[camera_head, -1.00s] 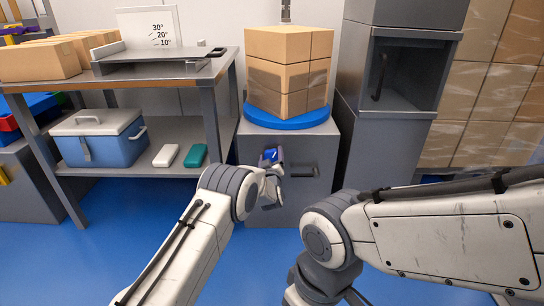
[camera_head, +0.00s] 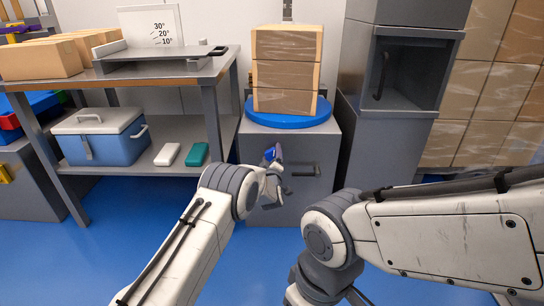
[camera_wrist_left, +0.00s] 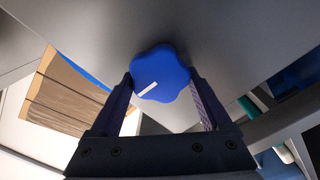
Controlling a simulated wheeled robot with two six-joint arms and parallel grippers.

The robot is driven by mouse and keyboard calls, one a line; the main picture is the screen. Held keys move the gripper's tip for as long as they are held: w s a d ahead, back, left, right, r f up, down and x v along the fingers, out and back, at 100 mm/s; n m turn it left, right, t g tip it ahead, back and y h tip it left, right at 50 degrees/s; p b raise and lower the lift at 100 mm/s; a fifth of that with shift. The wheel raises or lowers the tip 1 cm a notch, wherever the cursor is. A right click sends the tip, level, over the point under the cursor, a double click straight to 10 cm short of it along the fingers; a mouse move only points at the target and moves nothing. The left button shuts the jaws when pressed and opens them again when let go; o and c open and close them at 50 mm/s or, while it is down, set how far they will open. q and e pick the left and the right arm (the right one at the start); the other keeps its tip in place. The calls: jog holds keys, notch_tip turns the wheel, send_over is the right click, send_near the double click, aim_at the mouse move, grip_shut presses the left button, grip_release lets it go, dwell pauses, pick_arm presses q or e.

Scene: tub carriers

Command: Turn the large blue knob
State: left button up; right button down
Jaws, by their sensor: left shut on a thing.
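The large blue knob (camera_wrist_left: 160,72) has a lobed rim and a white mark that lies slanted toward the lower left in the left wrist view. It sits on the front of a grey cabinet (camera_head: 310,190); in the head view only a small blue part (camera_head: 270,154) shows past my gripper. My left gripper (camera_head: 274,157) is shut on the knob, with one dark finger on each side of it in the left wrist view (camera_wrist_left: 164,90). A blue turntable (camera_head: 288,119) on the cabinet carries stacked cartons (camera_head: 286,72). My right gripper is not in view.
A dark handle (camera_head: 305,170) is to the right of the knob. A workbench (camera_head: 212,75) stands at the left, with a blue cooler (camera_head: 105,145) on its lower shelf. A grey open-fronted cabinet (camera_head: 385,135) stands close at the right.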

pick_arm(q)
jog(key=shift+f, duration=0.1)
jog(key=o, duration=1.2)
jog(key=shift+s, duration=0.1)
jog(key=shift+s+p, duration=0.25)
jog(key=shift+p, duration=0.1)
jog(key=shift+s+p, duration=2.4)
jog(key=shift+s, duration=2.5)
